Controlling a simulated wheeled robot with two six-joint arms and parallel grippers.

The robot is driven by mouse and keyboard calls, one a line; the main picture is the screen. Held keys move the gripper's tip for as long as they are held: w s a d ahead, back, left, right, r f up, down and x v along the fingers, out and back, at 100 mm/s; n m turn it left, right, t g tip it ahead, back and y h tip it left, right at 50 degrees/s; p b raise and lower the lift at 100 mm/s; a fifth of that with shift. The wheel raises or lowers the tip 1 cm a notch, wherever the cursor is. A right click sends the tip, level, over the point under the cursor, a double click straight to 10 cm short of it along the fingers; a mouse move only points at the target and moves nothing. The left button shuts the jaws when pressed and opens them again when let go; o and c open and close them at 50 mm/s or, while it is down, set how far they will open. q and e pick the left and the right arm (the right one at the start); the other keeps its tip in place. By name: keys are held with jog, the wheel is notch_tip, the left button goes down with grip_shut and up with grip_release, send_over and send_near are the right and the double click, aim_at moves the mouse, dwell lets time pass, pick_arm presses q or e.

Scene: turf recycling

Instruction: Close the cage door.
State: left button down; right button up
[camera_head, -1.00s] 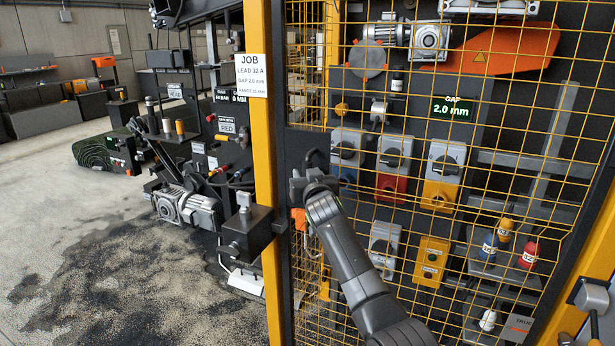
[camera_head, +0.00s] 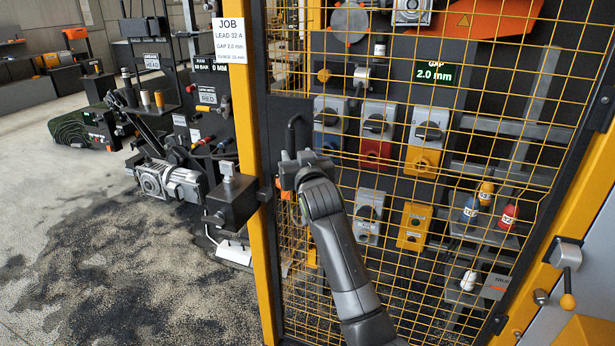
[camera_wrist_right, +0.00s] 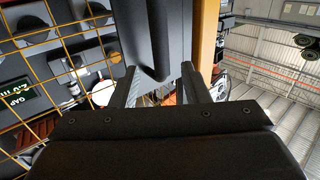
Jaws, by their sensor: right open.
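The cage door (camera_head: 430,230) is a yellow wire mesh panel in a dark frame. Its left edge, a dark plate with a black bar handle (camera_head: 292,132), is beside the yellow post (camera_head: 254,150). I cannot tell whether the door is fully against the post. My right gripper (camera_head: 290,168) is at the lower part of the handle. In the right wrist view its two fingers (camera_wrist_right: 158,88) are apart, with the bent end of the handle (camera_wrist_right: 158,45) in line with the space between them. Contact is not clear. My left gripper is not in view.
A job sign (camera_head: 230,40) hangs on the post. A dark box (camera_head: 232,203) sticks out at the post's left. Behind the mesh are switches and coloured bottles (camera_head: 470,208). A latch handle (camera_head: 567,256) is at right. Grey floor (camera_head: 60,220), darkly littered, lies at left.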

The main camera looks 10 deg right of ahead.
jog(key=s+b, duration=0.1)
jog(key=s, duration=0.7)
jog(key=shift+s+d, duration=0.3)
jog(key=shift+d, duration=0.1)
